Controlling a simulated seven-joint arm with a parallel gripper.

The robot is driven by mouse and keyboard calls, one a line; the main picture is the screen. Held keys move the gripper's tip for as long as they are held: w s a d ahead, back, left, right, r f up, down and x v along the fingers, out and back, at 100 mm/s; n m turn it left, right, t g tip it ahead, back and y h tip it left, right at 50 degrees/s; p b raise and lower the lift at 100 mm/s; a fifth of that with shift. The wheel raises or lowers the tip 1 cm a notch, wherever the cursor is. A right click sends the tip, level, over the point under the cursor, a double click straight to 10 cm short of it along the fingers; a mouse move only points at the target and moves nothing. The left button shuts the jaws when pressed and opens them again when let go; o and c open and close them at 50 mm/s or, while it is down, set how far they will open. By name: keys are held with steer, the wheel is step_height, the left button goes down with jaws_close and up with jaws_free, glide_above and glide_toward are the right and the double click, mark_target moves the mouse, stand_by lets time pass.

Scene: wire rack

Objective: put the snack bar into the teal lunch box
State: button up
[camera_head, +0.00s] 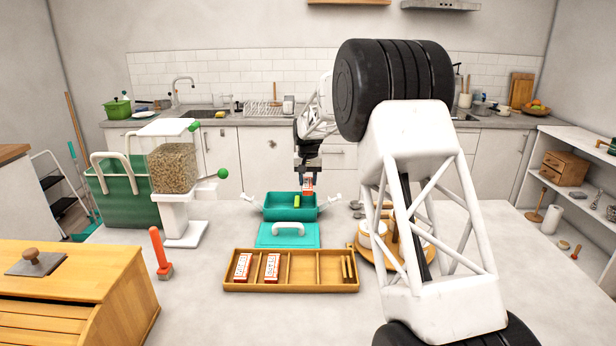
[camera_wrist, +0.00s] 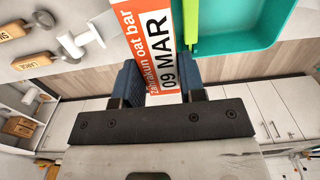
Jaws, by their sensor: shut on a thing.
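My gripper (camera_head: 308,172) is shut on an orange-and-white snack bar (camera_head: 308,185) and holds it hanging down at the right part of the teal lunch box (camera_head: 275,214). In the wrist view my gripper (camera_wrist: 160,82) has its dark blue pads on both sides of the snack bar (camera_wrist: 165,42), whose label reads "oat bar" and "09 MAR". The teal box (camera_wrist: 255,30) lies to the right of the bar there. A lime-green piece (camera_head: 297,201) shows inside the box. I cannot tell how high the bar is above the box.
A teal lid with a white handle (camera_head: 288,241) lies in front of the box. A wooden divided tray (camera_head: 302,288) holds two similar bars (camera_head: 243,267) on its left. A grain dispenser (camera_head: 173,178) and orange-handled tool (camera_head: 160,255) stand left; a round wooden stand (camera_head: 412,258) is right.

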steer(key=shift+f, duration=2.55)
steer(key=o, duration=1)
steer(key=shift+r, duration=0.15)
steer(key=shift+r, duration=3.7)
steer(key=shift+d+r, duration=0.1)
steer(key=shift+r, duration=0.05)
